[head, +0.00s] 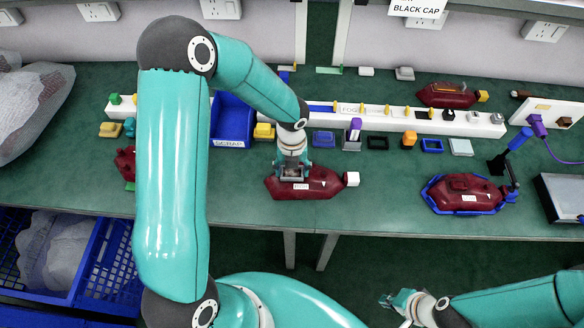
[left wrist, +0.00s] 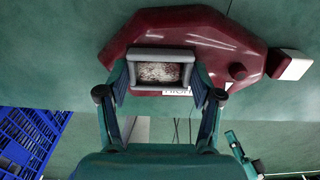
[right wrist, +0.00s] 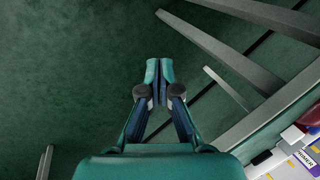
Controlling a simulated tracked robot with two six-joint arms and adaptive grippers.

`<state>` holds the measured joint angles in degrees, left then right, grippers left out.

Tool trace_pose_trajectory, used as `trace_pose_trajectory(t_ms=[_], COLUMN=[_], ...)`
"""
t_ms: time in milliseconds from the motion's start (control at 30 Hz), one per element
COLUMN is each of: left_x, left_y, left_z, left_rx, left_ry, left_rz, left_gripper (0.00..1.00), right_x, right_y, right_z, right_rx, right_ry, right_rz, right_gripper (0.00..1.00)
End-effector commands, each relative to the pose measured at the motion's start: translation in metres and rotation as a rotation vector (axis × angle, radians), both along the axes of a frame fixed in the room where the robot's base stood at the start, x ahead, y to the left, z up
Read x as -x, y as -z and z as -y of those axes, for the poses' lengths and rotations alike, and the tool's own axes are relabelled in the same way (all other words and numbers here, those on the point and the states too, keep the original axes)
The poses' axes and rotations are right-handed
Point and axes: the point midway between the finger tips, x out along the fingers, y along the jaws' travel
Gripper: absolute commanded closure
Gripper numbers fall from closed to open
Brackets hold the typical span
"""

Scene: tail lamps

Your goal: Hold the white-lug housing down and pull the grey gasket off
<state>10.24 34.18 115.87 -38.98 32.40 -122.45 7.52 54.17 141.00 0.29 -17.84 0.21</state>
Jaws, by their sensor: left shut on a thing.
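The dark red housing (head: 325,188) with a white lug (head: 352,179) at its right end lies on the green bench near the front edge. It also shows in the left wrist view (left wrist: 215,38), with its white lug (left wrist: 295,66) at the right. My left gripper (head: 292,174) is over the housing, its fingers on the two sides of the grey gasket (left wrist: 160,53), a rectangular frame around a pale speckled patch. I cannot tell whether the gasket is seated or slightly raised. My right gripper (head: 393,300) is away from the housing, below the bench front, its fingers together and empty (right wrist: 160,82).
Another red housing (head: 463,195) sits in a blue cradle to the right, and one with a yellow lug (head: 447,95) lies behind. A long white rail (head: 290,108) with small parts and a blue scrap bin (head: 233,120) stand behind. Bench around the housing's right is clear.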

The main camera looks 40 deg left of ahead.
Motion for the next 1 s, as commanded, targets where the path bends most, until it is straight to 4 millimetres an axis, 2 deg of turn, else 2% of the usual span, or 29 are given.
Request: trace_pose_trajectory(t_ms=[167, 367, 533, 600, 800, 1000], left_x=[0.0, -0.001, -0.001, -0.001, -0.001, -0.001], left_y=[0.0, 0.0, 0.0, 0.0, 0.0, 0.0], left_z=[0.0, 0.0, 0.0, 0.0, 0.001, 0.001], left_rx=[0.001, 0.0, -0.001, -0.001, 0.0, 0.0], left_ry=[0.0, 0.001, 0.001, 0.001, 0.001, 0.001], left_rz=[0.001, 0.001, 0.001, 0.001, 0.001, 0.001], left_gripper=[0.67, 0.67, 0.67, 0.67, 0.67, 0.67], right_x=[-0.034, -0.07, -0.09, -0.109, -0.149, -0.169], right_y=[-0.011, -0.045, -0.089, -0.105, -0.151, -0.189], right_z=[-0.04, -0.122, -0.191, -0.214, -0.266, -0.297], right_rx=[0.002, -0.007, -0.03, -0.039, -0.037, -0.022], right_ry=[-0.119, -0.302, -0.46, -0.63, -1.137, -1.484], right_rz=[0.016, 0.027, 0.085, 0.159, 0.378, 0.53], right_gripper=[1.0, 1.0, 1.0, 1.0, 1.0, 1.0])
